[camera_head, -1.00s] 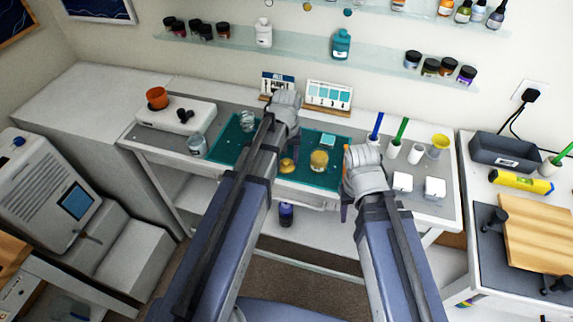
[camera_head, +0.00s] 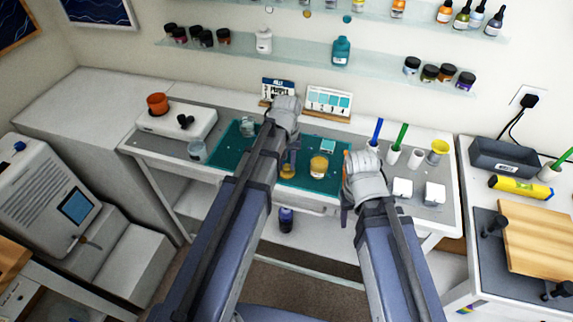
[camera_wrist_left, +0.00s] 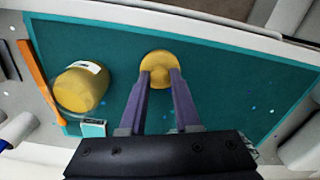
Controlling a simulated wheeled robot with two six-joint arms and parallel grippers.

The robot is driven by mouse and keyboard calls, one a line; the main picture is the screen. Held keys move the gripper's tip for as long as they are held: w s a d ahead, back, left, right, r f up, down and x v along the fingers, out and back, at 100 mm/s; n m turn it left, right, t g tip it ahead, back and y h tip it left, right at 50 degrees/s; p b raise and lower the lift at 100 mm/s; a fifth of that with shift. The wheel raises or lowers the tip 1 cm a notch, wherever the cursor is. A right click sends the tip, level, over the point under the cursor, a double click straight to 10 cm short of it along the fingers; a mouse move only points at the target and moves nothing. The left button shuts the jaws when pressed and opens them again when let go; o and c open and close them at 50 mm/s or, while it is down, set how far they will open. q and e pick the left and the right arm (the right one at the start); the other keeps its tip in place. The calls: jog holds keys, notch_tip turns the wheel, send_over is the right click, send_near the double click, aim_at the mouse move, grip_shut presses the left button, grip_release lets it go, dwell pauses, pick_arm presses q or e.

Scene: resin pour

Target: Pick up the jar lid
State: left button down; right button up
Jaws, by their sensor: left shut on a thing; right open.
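The jar lid (camera_wrist_left: 160,66) is a round yellow disc with a knob, on the green mat. My left gripper (camera_wrist_left: 160,74) is shut on it, a purple finger on each side of the knob. The lid (camera_head: 288,171) also shows in the head view beside my left arm, at the tips of the left gripper (camera_head: 289,161). I cannot tell whether the lid is clear of the mat. A yellow jar (camera_head: 318,167) with a pale label stands to its right; it also shows in the wrist view (camera_wrist_left: 80,88). My right gripper (camera_head: 345,215) is open and empty at the table's front edge.
The green mat (camera_head: 328,185) lies on the bench. An orange stick (camera_wrist_left: 38,75) lies beside the jar.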

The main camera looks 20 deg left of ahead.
aim_at(287, 166)
pick_arm(q)
notch_tip(287, 166, up, 10)
jog(key=p, duration=0.9)
jog(key=shift+p, duration=0.3)
pick_arm(e)
notch_tip(287, 166, up, 10)
